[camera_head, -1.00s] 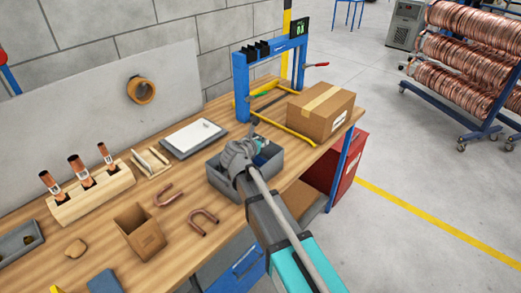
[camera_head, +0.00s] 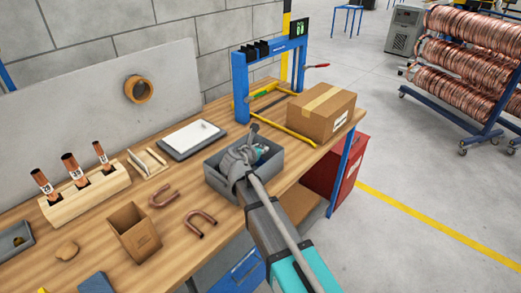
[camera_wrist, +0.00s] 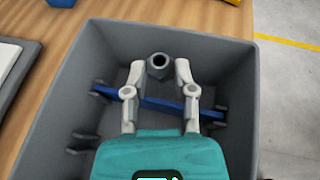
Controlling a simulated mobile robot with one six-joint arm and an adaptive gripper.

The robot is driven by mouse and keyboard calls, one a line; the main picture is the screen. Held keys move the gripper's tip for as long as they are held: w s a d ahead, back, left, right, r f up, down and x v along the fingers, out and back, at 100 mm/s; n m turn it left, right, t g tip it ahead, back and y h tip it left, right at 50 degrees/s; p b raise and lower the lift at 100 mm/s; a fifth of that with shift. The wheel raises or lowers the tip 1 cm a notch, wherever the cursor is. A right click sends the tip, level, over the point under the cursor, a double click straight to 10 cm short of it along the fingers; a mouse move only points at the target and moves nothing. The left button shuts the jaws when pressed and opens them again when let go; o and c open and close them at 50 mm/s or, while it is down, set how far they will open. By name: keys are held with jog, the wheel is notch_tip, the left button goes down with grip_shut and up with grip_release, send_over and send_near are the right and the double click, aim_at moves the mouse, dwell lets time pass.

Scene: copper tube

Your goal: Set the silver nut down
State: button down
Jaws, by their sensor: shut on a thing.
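The silver nut (camera_wrist: 159,62), a dark grey hexagonal piece with a round hole, shows in the wrist view between my fingertips. My gripper (camera_wrist: 160,70) is shut on it, one pale finger on each side. The grey bin (camera_wrist: 58,125) surrounds the gripper and nut in this view. How far the nut is above the bin floor I cannot tell. In the head view my wrist is over the same bin (camera_head: 222,185), and the nut is hidden or too small to make out.
A blue bar (camera_wrist: 158,104) with grey ends lies across the bin under my fingers. A cardboard box (camera_head: 322,110) and a blue frame (camera_head: 240,85) stand close behind the bin. Bent copper tubes (camera_head: 201,220) and an open carton (camera_head: 134,232) are to the left.

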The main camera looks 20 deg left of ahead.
jog(key=shift+f+b, duration=0.6)
jog(key=shift+f, duration=0.05)
jog(key=shift+c, duration=2.2)
grip_release()
jog(key=shift+r, duration=0.15)
jog(key=shift+r+p, duration=0.6)
jog(key=shift+p, duration=0.1)
jog(key=p+v, duration=0.4)
jog(key=v, duration=0.8)
jog(key=shift+f, duration=0.1)
